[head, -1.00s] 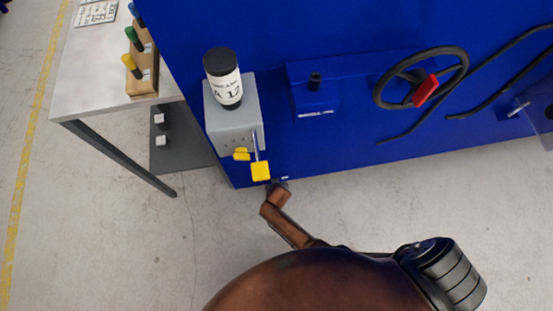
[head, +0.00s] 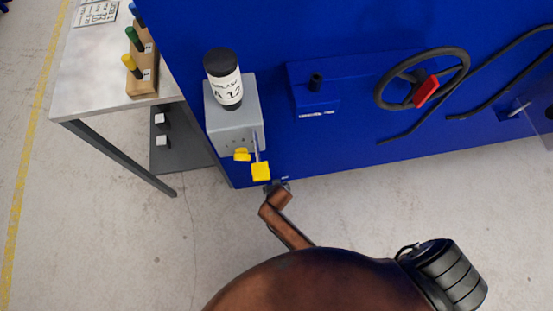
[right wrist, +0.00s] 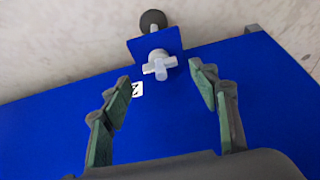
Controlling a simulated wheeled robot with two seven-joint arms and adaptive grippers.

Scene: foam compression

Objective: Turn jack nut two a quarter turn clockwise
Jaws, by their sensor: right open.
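Jack nut two appears to be the pale cross-shaped nut (right wrist: 159,66) in the right wrist view. It sits on a blue bracket plate (right wrist: 172,43) at the edge of a blue panel. My right gripper (right wrist: 160,73) is open, with one green-padded finger on each side of the nut. I see no contact; the depth gap is unclear. A small white label (right wrist: 137,89) beside the left finger is too small to read surely. The nut is not visible in the head view, where my brown arm reaches the blue machine's lower edge. My left gripper is not in view.
A table (head: 80,100) stands at left. A dark round knob (right wrist: 153,20) lies beyond the nut.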

